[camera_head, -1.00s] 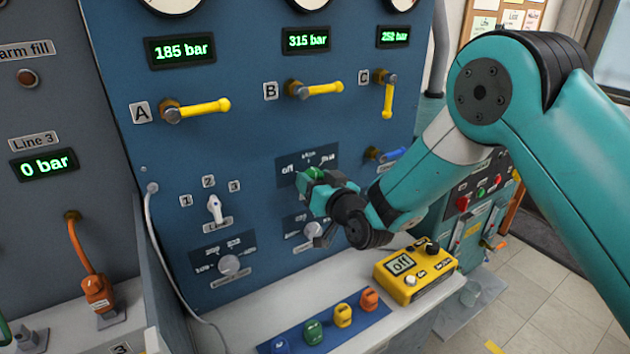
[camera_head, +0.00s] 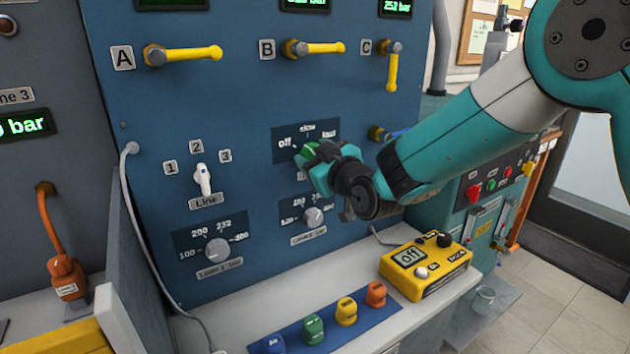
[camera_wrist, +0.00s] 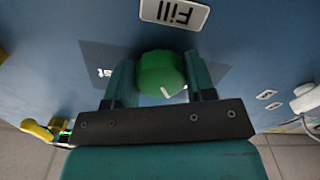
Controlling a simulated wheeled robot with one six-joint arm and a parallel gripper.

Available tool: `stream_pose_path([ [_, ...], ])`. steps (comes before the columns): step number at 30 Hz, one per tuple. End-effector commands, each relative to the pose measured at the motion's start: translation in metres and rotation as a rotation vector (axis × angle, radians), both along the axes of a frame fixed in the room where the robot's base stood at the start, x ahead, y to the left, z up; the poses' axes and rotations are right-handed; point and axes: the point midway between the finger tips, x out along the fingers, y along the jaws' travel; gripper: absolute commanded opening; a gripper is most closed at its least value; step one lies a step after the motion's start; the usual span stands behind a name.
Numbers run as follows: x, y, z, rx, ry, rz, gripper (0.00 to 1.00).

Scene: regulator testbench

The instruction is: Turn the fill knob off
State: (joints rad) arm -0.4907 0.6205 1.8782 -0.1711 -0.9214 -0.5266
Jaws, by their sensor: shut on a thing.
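The fill knob (camera_wrist: 160,76) is green and round with a white pointer mark, set in the blue panel between my gripper's two fingers. In the wrist view its mark points down and to the right; the "Fill" label (camera_wrist: 174,13) shows upside down above it. In the head view the green knob (camera_head: 309,152) is partly hidden by my gripper (camera_head: 318,163). Its scale plate (camera_head: 290,138) reads "off", "slow" and a third, partly covered word. My gripper is shut on the knob, one finger on each side.
Yellow valve handles A (camera_head: 190,54), B (camera_head: 320,48) and C (camera_head: 392,70) are above. A white line selector (camera_head: 203,180) and a grey knob (camera_head: 217,250) are left. A yellow box (camera_head: 425,270) showing "off" stands on the bench below, near several coloured caps (camera_head: 313,328).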

Motion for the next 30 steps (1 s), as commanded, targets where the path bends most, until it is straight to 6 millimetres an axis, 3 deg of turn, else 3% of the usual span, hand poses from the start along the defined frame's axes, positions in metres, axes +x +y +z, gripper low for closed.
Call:
stream_pose_path([
  [1, -0.0001, -0.0002, -0.0072, -0.034, -0.028, 0.0, 0.26],
  [15, 0.0003, -0.0007, -0.0028, -0.315, -0.214, -0.001, 0.26],
  [30, 0.0005, -0.0005, 0.0007, -0.396, -0.267, 0.0, 0.26],
])
